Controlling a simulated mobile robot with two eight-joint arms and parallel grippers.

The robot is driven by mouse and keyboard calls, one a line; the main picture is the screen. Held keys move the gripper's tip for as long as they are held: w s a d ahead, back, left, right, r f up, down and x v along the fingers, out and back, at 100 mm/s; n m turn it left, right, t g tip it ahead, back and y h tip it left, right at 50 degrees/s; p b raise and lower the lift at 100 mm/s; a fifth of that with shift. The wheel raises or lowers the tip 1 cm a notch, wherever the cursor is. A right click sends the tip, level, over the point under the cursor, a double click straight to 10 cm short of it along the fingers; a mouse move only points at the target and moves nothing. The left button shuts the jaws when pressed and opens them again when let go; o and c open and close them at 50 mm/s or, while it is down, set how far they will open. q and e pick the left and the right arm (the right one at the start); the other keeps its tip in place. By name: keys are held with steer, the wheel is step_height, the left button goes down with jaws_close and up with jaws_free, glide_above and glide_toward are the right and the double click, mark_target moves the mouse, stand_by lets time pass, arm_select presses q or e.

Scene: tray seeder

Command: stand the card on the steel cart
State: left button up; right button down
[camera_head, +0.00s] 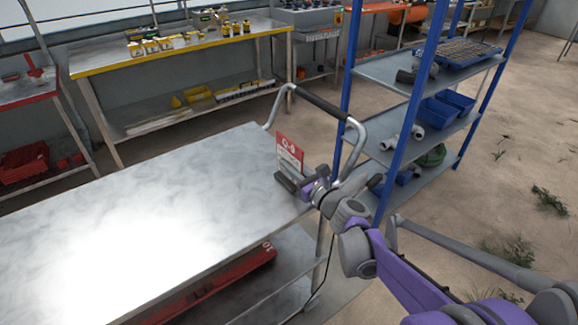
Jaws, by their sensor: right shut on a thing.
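The steel cart (150,210) fills the left and middle of the view, with a bare, shiny top and a bent tube handle at its far right end. The card (290,153), red and white, is upright above the far right corner of the cart top, near the handle. My right gripper (287,180) is shut on the card at its lower part. The fingers hide the card's bottom edge, so I cannot tell whether it touches the cart top. My left gripper is not in view.
The cart handle (322,104) rises just behind the card. A blue-post shelf (385,75) with bins stands close to the right. A red item (215,284) lies on the cart's lower shelf. A yellow-edged bench (180,50) stands behind. The cart top is clear.

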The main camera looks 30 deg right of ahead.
steer(key=shift+f, duration=0.1)
steer(key=c, duration=1)
jaws_free()
steer(key=shift+s+r, duration=0.1)
steer(key=shift+r, duration=0.1)
steer(key=s, duration=0.3)
steer(key=s+p, duration=0.1)
steer(key=s, duration=0.3)
steer(key=s+d, duration=0.1)
steer(key=s, duration=0.2)
steer(key=shift+s+p, duration=0.3)
steer(key=shift+s, duration=0.6)
steer(key=shift+a+f, duration=0.1)
